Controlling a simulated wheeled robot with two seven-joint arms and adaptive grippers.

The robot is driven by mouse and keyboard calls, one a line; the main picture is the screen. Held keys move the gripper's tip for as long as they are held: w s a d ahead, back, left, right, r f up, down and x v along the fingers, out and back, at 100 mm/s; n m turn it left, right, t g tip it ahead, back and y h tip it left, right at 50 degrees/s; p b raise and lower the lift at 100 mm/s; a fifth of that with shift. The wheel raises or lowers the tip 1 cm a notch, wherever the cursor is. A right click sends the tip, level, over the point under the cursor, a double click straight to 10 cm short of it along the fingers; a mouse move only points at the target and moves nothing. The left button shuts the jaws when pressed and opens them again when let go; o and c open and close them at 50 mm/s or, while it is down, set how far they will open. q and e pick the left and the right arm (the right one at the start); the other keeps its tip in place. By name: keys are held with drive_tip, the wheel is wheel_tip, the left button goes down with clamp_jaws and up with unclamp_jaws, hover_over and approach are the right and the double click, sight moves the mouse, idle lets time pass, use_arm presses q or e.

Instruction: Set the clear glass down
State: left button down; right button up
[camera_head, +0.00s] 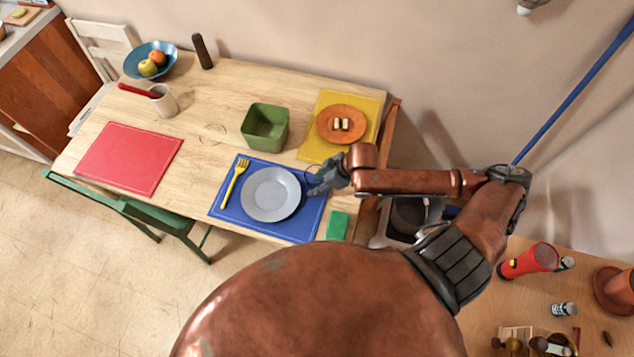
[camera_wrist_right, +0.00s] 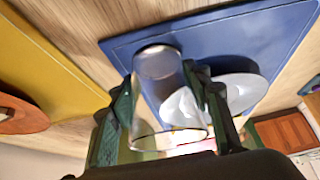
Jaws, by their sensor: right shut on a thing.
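The clear glass (camera_wrist_right: 157,66) is between the two fingers of my right gripper (camera_wrist_right: 168,92) in the wrist view. The gripper is shut on its sides. In the head view my right gripper (camera_head: 322,181) is over the right edge of the blue mat (camera_head: 226,207), just right of the grey plate (camera_head: 271,194). The glass is hard to make out there, only a faint outline by the fingers. I cannot tell whether its base touches the mat. A yellow fork (camera_head: 235,181) lies left of the plate. My left gripper is not in view.
A green square container (camera_head: 265,127) and a yellow mat (camera_head: 368,103) with an orange plate (camera_head: 342,122) stand behind the blue mat. A green block-like item (camera_head: 338,225) lies at its front right. A red mat (camera_head: 130,158) lies left; the table between is clear.

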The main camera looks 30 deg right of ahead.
drive_tip(key=o, duration=1.4)
drive_tip(key=shift+c, duration=0.2)
drive_tip(key=p+v, duration=0.3)
drive_tip(key=v, duration=0.9)
